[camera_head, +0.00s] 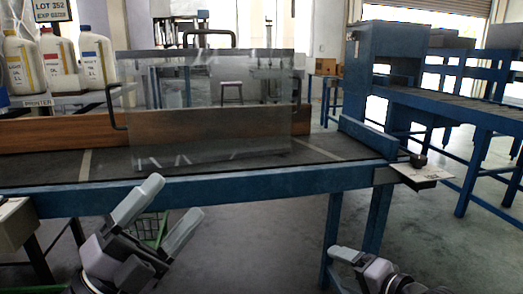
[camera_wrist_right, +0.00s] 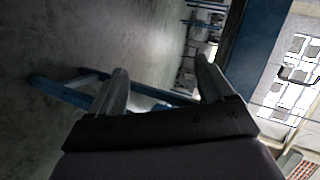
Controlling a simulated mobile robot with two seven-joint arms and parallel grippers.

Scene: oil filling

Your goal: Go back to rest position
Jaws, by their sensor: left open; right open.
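My left gripper (camera_head: 175,198) is in front of the blue conveyor table's near edge, at the lower left of the head view. Its two grey fingers are spread apart with nothing between them.
The blue conveyor table (camera_head: 230,184) runs across the head view, with a clear guard panel (camera_head: 210,105) standing on it. Several oil bottles (camera_head: 58,66) stand at the back left. A small plate (camera_head: 420,174) juts out at the table's right end. Open floor lies in front.

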